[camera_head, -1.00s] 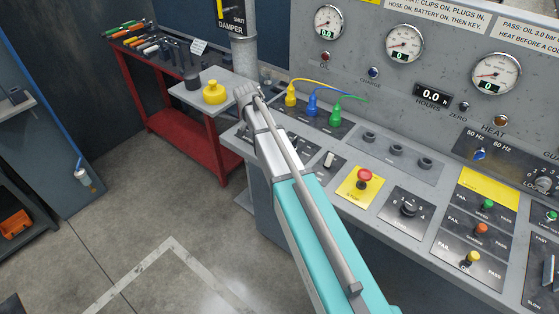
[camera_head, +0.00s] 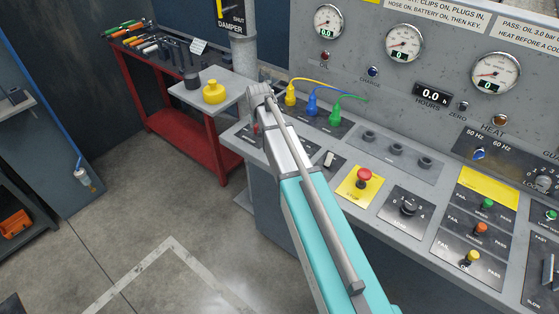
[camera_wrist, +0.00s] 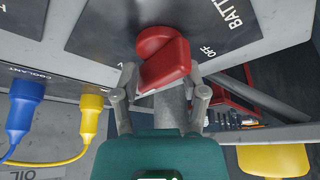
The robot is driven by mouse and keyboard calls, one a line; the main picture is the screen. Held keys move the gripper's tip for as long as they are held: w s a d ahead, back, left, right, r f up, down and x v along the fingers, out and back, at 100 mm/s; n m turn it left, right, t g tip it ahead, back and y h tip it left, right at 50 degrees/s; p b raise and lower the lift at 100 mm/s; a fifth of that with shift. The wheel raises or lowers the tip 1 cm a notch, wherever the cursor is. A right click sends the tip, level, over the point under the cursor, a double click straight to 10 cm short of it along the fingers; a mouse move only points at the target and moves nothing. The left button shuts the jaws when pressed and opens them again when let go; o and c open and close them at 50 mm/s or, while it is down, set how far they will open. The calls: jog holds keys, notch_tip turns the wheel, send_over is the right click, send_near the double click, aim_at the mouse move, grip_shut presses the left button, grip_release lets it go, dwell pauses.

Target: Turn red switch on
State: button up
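The red switch (camera_wrist: 165,58) is a rotary knob with a thick grip bar, on a dark plate lettered "BATT…" in the wrist view. Its "OFF" mark lies just right of the bar. My gripper (camera_wrist: 163,78) has its two grey fingers spread, one on each side of the bar's near end. The fingertips are close to the bar's sides; I cannot tell whether they touch it.
Blue (camera_wrist: 22,108) and yellow (camera_wrist: 90,115) plugs with cables are left of my gripper in the wrist view. A red push button (camera_head: 364,176) and a white toggle (camera_head: 329,159) stand on the console. A side shelf holds a yellow object (camera_head: 214,92).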

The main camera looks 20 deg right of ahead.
jog(key=shift+n+y, duration=0.3)
jog(key=shift+n, duration=0.3)
jog(key=shift+s+r+p, duration=0.15)
jog(key=shift+r+p, duration=0.4)
jog(key=s+p+v, duration=0.1)
jog(key=p+v, duration=1.1)
jog(key=v, duration=0.1)
jog(key=s+f+g+b, duration=0.1)
jog(key=s+f+g, duration=0.1)
jog(key=s, duration=0.9)
jog(key=s+f+g+b, duration=0.1)
jog(key=s+f+g, duration=0.1)
jog(key=s, duration=1)
jog(key=shift+a, duration=0.25)
jog(key=shift+s, duration=0.15)
